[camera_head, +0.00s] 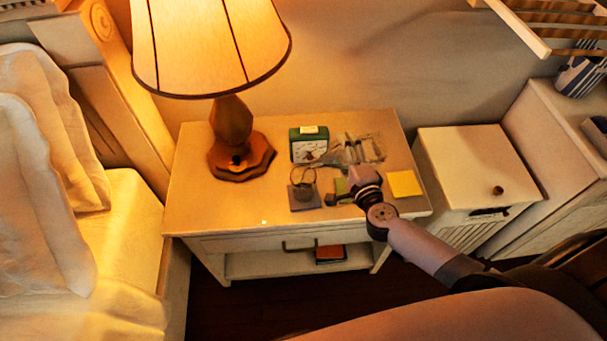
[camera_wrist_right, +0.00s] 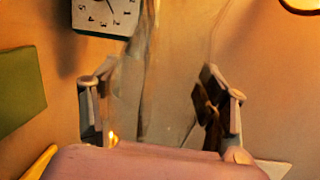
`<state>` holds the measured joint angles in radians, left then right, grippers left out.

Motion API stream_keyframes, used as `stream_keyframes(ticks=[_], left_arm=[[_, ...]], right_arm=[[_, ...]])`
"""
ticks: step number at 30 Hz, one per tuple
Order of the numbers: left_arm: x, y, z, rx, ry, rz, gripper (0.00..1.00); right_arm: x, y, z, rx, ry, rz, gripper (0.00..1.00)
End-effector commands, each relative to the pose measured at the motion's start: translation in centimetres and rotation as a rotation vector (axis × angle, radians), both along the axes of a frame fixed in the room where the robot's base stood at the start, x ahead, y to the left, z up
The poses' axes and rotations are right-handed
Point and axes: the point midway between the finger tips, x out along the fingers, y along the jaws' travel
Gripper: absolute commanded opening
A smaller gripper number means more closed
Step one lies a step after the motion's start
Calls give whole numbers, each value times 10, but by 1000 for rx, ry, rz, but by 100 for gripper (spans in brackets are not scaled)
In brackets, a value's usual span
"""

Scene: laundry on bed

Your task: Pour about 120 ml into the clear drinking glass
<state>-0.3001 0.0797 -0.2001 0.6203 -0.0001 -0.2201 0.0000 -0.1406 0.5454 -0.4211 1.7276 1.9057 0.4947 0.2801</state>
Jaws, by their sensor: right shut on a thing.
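A clear glass (camera_head: 303,181) stands upright on a dark square coaster (camera_head: 305,204) on the nightstand. My right gripper (camera_head: 351,175) reaches in from the right, just right of the glass. It is shut on a clear see-through vessel (camera_head: 352,150), which blends into the background; its tilt and fill level are hard to tell. In the right wrist view, the fingers of my right gripper (camera_wrist_right: 160,105) stand either side of the clear vessel (camera_wrist_right: 150,85). Part of the vessel's body is hidden by the gripper in the head view. No pouring stream is distinguishable. My left gripper is not in view.
The nightstand (camera_head: 195,211) also bears a lamp (camera_head: 235,135) at the left, a green clock (camera_head: 309,145) behind the glass, a small green item (camera_head: 341,186) and a yellow pad (camera_head: 404,184). The front left of its top is clear. A bed is at the left.

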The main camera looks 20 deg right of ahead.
Motion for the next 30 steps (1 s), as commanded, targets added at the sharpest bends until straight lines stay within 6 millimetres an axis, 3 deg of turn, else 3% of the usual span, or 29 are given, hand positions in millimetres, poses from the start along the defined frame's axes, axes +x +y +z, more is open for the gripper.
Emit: stream_keyframes(ticks=[30], left_arm=[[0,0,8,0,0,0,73]], right_arm=[[1,-1,6,-36,-3,-1,9]])
